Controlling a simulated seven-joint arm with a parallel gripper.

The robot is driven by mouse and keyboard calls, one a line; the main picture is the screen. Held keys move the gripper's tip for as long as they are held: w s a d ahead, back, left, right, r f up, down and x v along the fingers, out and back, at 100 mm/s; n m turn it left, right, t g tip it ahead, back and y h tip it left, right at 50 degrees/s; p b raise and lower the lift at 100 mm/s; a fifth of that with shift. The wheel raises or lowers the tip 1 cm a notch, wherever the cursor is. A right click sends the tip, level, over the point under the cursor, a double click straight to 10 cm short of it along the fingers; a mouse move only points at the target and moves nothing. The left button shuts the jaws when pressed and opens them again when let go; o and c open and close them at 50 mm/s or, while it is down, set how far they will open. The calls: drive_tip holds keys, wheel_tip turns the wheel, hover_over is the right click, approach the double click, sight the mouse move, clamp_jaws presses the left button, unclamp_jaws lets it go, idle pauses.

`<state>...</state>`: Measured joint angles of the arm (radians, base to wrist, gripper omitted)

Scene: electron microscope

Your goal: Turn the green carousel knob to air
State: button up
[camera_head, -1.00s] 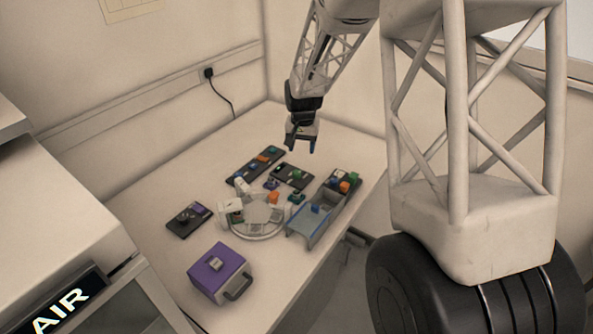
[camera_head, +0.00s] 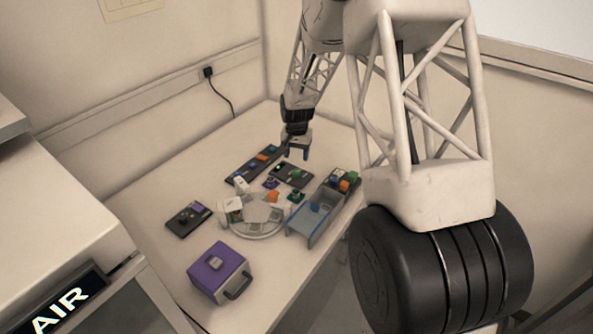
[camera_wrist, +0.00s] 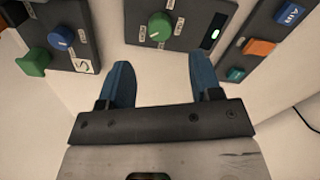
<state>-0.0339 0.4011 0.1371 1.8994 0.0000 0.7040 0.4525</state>
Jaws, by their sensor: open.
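A round green knob (camera_wrist: 160,26) stands on a small dark panel (camera_wrist: 185,38) with pale labels around it and a lit green lamp, in the wrist view. The same panel (camera_head: 292,174) shows behind the round carousel in the head view. I cannot read the labels at the knob, so its setting is unclear. My gripper (camera_head: 296,154) is open and empty above the table, just behind and above this panel. In the wrist view its two blue fingers (camera_wrist: 162,75) are spread apart, with the knob beyond the gap between them, not touched.
Another panel with a blue knob (camera_wrist: 61,37) and a second green knob (camera_wrist: 35,61) lies left in the wrist view. A panel with blue, orange and teal controls (camera_wrist: 258,47) lies right. The carousel (camera_head: 258,222), a clear bin (camera_head: 312,222) and a purple box (camera_head: 218,272) stand nearer.

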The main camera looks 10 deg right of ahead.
sight(296, 171)
drive_tip(key=shift+f, duration=3.85)
drive_tip(key=c, duration=0.9)
drive_tip(key=shift+c, duration=0.2)
drive_tip(key=shift+n, duration=0.5)
drive_tip(key=n, duration=0.2)
drive_tip(key=shift+n, duration=0.3)
drive_tip(key=n, duration=0.3)
drive_tip(key=shift+n, duration=0.3)
drive_tip(key=n, duration=0.7)
